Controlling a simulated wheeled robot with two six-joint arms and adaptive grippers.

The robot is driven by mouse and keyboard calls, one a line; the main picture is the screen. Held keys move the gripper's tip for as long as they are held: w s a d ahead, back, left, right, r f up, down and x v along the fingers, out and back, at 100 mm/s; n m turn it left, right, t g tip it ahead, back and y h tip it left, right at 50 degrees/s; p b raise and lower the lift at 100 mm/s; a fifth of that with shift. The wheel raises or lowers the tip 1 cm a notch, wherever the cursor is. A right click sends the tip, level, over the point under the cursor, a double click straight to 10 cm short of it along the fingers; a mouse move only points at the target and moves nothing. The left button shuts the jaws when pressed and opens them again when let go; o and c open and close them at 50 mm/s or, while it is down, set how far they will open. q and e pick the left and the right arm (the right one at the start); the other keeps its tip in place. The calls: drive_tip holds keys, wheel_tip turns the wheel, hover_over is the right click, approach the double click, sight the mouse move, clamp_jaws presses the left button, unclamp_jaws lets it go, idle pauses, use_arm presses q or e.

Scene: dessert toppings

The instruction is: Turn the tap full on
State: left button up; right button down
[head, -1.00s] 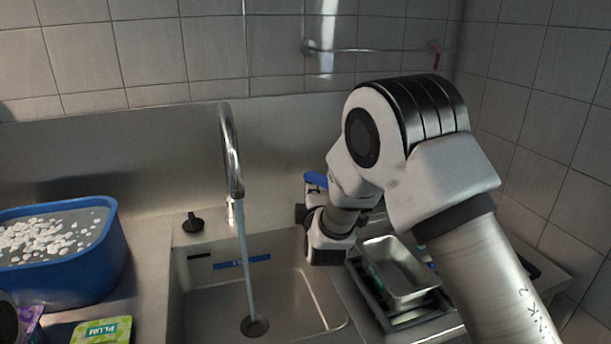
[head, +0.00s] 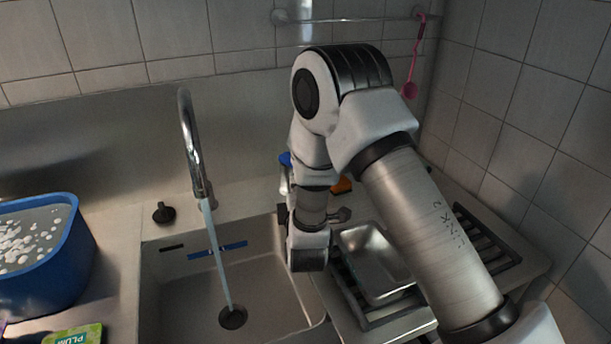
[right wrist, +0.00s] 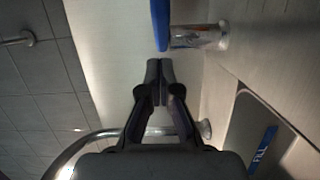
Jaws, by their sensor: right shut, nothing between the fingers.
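The chrome tap (head: 187,140) arches over the sink (head: 300,283), and a stream of water (head: 217,260) runs from it to the drain. A black knob (head: 164,213) stands on the ledge left of the spout. My right gripper (right wrist: 160,78) is shut and empty in the right wrist view, in front of the pale back surface. The curved chrome spout (right wrist: 92,143) crosses below it there. In the head view my right arm reaches down right of the tap, and its fingertips are hidden behind the wrist. My left gripper is not in view.
A blue tub (head: 62,265) of white pieces stands left of the sink. A metal tray (head: 368,265) sits on the rack at right. A pink ladle (head: 411,88) hangs from the rail.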

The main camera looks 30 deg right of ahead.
drive_tip(key=d, duration=0.3)
drive_tip(key=shift+w+d+f, duration=0.1)
drive_tip(key=shift+w+d, duration=0.15)
drive_tip(key=shift+w, duration=0.1)
drive_tip(key=shift+p, duration=0.3)
drive_tip(key=shift+d+p, duration=0.35)
drive_tip(key=shift+d, duration=0.3)
drive_tip(key=shift+a, duration=0.1)
